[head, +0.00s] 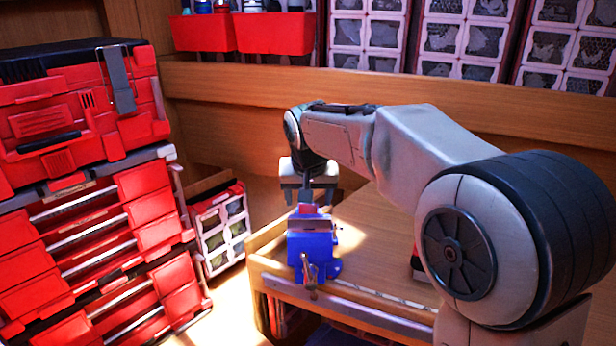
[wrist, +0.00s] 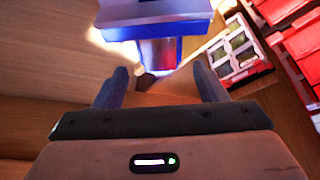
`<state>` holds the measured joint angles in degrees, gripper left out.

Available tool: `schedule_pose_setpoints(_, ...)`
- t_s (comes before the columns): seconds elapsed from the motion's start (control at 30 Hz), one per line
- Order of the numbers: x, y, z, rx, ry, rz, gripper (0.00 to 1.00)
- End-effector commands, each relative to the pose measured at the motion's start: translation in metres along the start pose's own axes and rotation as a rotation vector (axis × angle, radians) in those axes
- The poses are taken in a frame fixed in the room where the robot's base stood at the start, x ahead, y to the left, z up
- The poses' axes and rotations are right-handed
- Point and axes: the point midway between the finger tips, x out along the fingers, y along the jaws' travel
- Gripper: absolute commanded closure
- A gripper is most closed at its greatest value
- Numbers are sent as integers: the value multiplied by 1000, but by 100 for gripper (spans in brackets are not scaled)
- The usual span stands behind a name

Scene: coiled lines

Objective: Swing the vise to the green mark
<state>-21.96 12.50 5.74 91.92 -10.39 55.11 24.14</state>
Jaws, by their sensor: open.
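The blue vise (head: 313,250) stands at the near left corner of the wooden workbench in the head view, with its handle hanging toward the front. In the wrist view the vise's blue body (wrist: 158,52) is just beyond the fingers, under a pale grey and blue block at the top edge. My gripper (head: 308,198) is above and behind the vise, pointing down. In the wrist view my gripper (wrist: 160,88) has its two fingers wide apart with nothing held between them. I cannot tell whether a finger touches the vise. I cannot make out a green mark in either view.
The bench top (head: 375,245) right of the vise is mostly clear. A stack of red tool boxes (head: 90,190) stands at the left, with a small red organizer (head: 219,228) beside it. A wooden ledge (head: 230,95) and organizer cases (head: 460,45) line the back.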

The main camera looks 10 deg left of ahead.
Motion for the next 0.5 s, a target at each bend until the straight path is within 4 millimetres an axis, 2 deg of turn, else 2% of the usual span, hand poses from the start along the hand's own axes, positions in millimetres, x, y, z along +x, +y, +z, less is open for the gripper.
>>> schedule_pose_setpoints(0.1, -30, -1, 0, -1, 6, -3, 35)
schedule_pose_setpoints(0.3, -74, -2, 1, -3, 5, -3, 35)
schedule_pose_setpoints(0.5, -100, -2, 1, -4, 3, -2, 35)
